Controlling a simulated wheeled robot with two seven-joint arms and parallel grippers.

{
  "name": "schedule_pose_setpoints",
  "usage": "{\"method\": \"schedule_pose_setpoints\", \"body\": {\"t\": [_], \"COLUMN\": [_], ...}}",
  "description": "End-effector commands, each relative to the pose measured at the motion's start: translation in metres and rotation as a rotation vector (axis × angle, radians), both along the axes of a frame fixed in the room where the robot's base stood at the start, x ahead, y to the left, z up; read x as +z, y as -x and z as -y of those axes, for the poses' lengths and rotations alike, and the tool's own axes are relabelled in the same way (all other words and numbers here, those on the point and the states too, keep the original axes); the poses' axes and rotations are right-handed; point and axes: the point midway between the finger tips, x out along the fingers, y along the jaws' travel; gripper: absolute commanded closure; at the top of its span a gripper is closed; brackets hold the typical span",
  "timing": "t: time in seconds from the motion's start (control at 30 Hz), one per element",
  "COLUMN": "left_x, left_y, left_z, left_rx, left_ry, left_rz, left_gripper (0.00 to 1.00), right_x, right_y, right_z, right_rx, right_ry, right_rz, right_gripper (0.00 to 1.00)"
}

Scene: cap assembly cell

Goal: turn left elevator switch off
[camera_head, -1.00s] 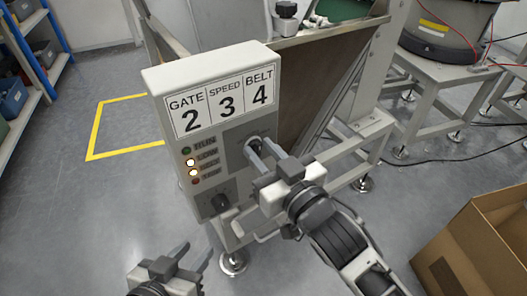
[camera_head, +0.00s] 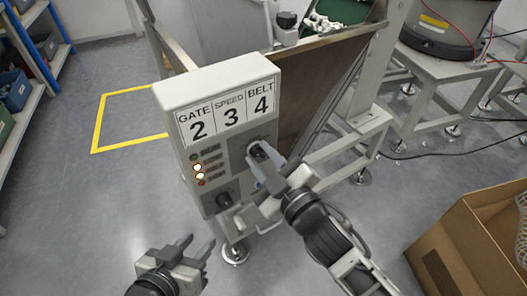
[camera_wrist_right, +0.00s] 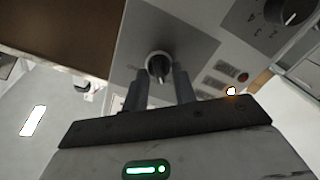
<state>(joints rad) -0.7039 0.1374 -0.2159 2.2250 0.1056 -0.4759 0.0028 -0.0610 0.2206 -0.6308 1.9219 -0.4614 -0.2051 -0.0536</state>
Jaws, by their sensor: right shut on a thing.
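The white control box (camera_head: 220,85) carries a label reading GATE 2, SPEED 3, BELT 4. On its grey panel an upper black knob switch (camera_head: 256,149) sits right of a column of lamps, with a lower black dial (camera_head: 224,199) below. My right gripper (camera_head: 262,165) is at the upper knob, which also shows between its fingertips in the right wrist view (camera_wrist_right: 158,66). The fingers are shut on this knob and partly hide it. My left gripper (camera_head: 198,246) is open and empty, low in front of the box and apart from it.
A hopper (camera_head: 305,85) on a metal frame stands behind the box. An open cardboard box (camera_head: 470,245) is at lower right. Blue shelving (camera_head: 40,60) is at far left, with open floor between.

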Motion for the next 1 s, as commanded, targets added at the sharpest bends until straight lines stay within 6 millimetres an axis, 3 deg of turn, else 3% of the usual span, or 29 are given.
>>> {"method": "schedule_pose_setpoints", "body": {"t": [0.3, 0.83, 0.87, 0.9, 0.93, 1.0], "left_x": [0.0011, 0.0012, 0.0015, 0.0018, 0.0022, 0.0026], "left_y": [0.0014, 0.0008, 0.0007, 0.0005, 0.0004, 0.0003], "left_z": [-0.0005, -0.0009, -0.0009, -0.0009, -0.0009, -0.0009], "left_rx": [0.003, 0.004, 0.003, 0.004, 0.004, 0.004], "left_ry": [0.000, 0.001, 0.000, 0.000, 0.000, 0.001], "left_rz": [-0.013, -0.012, -0.012, -0.011, -0.010, -0.009], "left_gripper": [0.64, 0.64, 0.64, 0.64, 0.64, 0.64], "right_x": [0.0010, 0.0004, 0.0004, 0.0003, 0.0003, 0.0003], "right_y": [0.0005, 0.0005, 0.0005, 0.0005, 0.0005, 0.0004], "right_z": [-0.0010, -0.0012, -0.0012, -0.0012, -0.0012, -0.0010], "right_rx": [0.001, 0.002, 0.001, 0.001, 0.001, 0.001], "right_ry": [0.106, 0.129, 0.129, 0.129, 0.129, 0.128], "right_rz": [0.070, 0.085, 0.084, 0.084, 0.084, 0.084], "right_gripper": [0.96, 0.96, 0.70, 0.59, 0.52, 0.52]}}
